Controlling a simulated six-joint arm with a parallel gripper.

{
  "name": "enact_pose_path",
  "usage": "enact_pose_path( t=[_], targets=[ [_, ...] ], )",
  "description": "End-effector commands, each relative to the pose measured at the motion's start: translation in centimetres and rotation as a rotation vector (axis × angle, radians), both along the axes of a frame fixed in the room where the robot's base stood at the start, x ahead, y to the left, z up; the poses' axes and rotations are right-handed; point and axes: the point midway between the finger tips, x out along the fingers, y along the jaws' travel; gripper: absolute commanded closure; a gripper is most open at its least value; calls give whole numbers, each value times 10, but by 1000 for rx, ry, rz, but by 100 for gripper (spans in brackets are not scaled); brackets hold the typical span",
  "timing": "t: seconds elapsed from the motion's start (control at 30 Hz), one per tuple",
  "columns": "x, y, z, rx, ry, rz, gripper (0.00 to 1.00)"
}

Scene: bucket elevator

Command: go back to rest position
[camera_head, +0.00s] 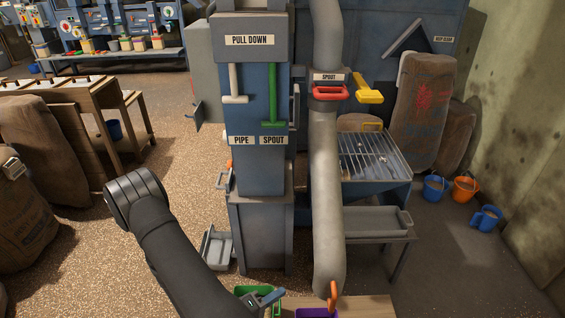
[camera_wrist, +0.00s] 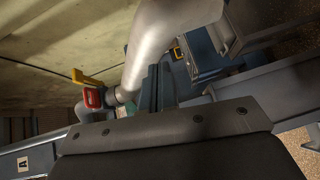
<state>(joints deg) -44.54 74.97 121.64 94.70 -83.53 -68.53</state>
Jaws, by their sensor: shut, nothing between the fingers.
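My gripper (camera_wrist: 158,76) shows in the wrist view as dark, narrow fingers standing close together beyond a wide plate with screws. It is shut and nothing shows between the fingers. The elevator column (camera_head: 262,165) stands right of my arm. Its white PIPE handle (camera_head: 235,84) hangs higher than its green SPOUT handle (camera_head: 272,97). The grey pipe (camera_head: 326,190) runs down beside the column and also shows in the wrist view (camera_wrist: 152,45).
A red spout handle (camera_head: 331,92) and a yellow handle (camera_head: 368,90) are on the pipe's upper part. A green bin (camera_head: 250,291) and a purple bin (camera_head: 316,313) sit at the bottom edge. A wooden bench (camera_head: 72,95) stands left; open floor (camera_head: 178,130) lies between.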

Motion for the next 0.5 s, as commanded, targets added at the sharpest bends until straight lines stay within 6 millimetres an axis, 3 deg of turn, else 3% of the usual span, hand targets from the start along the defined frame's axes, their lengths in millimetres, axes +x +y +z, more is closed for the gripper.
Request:
enact_pose_path(
  t=[0.5],
  targets=[
    [44,-33,-5,0,-1,-4,100]
  ],
)
